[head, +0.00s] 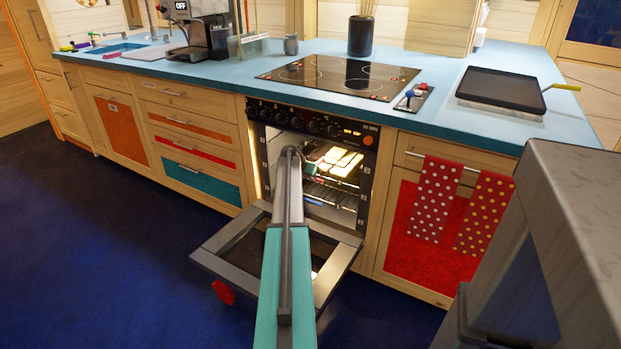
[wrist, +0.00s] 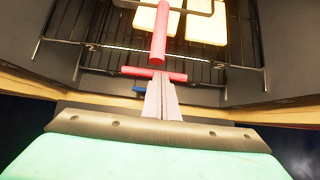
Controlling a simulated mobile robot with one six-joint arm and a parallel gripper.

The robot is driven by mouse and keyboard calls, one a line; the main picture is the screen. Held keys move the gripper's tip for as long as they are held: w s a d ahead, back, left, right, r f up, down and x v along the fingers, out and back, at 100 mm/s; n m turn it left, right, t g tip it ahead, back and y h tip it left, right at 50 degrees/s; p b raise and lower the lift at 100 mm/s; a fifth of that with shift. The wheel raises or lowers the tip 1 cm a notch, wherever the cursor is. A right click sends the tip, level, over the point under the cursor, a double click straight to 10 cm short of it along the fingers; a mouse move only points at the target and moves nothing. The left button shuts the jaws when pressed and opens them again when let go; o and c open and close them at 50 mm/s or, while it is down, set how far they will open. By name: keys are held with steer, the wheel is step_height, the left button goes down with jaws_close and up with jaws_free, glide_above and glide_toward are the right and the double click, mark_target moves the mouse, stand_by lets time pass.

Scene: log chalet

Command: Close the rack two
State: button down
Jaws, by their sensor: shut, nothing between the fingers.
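The oven (head: 365,160) stands open, with its door (head: 338,272) folded down. Inside are an upper wire rack holding pale slabs (head: 338,162) and a lower wire rack (head: 330,194). In the wrist view, wire rack bars (wrist: 110,62) and the pale slabs (wrist: 206,28) are ahead. My gripper (wrist: 160,88) is shut and empty, close to the red crossbar; contact is unclear. In the head view my arm hides part of the oven.
The blue counter (head: 225,68) runs above, with a cooktop (head: 338,77) and a black griddle (head: 502,90). Dotted towels (head: 437,197) hang right of the oven. A grey block-like piece (head: 570,190) fills the right foreground. The floor at left is clear.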

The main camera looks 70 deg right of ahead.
steer(key=shift+s+d, duration=0.1)
steer(key=shift+d, duration=0.05)
steer(key=a+f+p+v, duration=0.2)
steer(key=p+v, duration=0.1)
steer(key=v, duration=1)
steer(key=shift+w+a+r+p, duration=0.15)
steer(key=shift+w+a+p, duration=0.05)
steer(key=shift+w+p, duration=0.1)
stand_by(0.5)
